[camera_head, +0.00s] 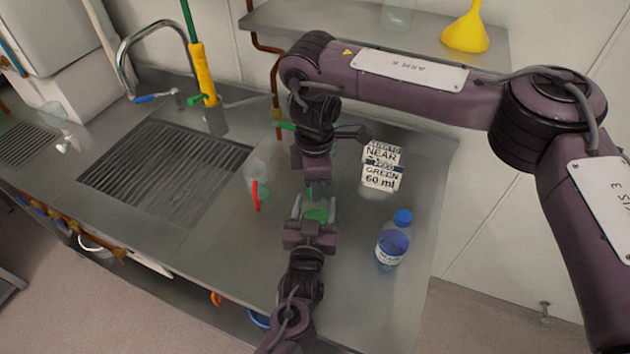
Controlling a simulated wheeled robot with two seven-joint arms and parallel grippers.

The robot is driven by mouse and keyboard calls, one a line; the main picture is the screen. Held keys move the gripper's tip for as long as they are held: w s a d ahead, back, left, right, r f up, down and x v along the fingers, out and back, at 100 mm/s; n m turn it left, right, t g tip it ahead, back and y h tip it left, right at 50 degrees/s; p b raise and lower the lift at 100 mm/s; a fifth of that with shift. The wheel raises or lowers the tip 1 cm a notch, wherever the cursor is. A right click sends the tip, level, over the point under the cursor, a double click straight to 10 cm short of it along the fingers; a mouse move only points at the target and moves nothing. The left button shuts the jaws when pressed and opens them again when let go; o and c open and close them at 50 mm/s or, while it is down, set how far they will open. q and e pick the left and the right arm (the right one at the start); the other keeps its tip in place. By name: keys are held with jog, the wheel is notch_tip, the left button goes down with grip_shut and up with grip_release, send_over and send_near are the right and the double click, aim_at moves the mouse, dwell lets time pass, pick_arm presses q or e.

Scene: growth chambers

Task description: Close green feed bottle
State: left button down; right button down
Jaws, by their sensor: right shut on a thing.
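The green feed bottle (317,215) is on the steel bench in the middle of the view, mostly hidden by my grippers; only a patch of green shows. My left gripper (315,208) comes up from the bottom edge, its fingers apart on either side of that green; whether they touch it is unclear. My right gripper (317,190) reaches down from above, just beyond the left one. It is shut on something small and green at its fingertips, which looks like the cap. I cannot tell whether the cap touches the bottle.
A blue-capped bottle (391,243) of blue liquid stands to the right. Label cards (381,165) read NEAR and GREEN 60 ml. A clear vessel with a red handle (259,196) stands to the left. Beyond it are a sink grate (165,170) and tap. A yellow funnel (466,30) sits on the shelf.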

jog(key=m, duration=1.5)
jog(key=c, duration=1)
grip_release()
jog(key=shift+c, duration=0.2)
notch_tip(320, 180, up, 12)
pick_arm(q)
jog(key=shift+c, duration=1.9)
grip_release()
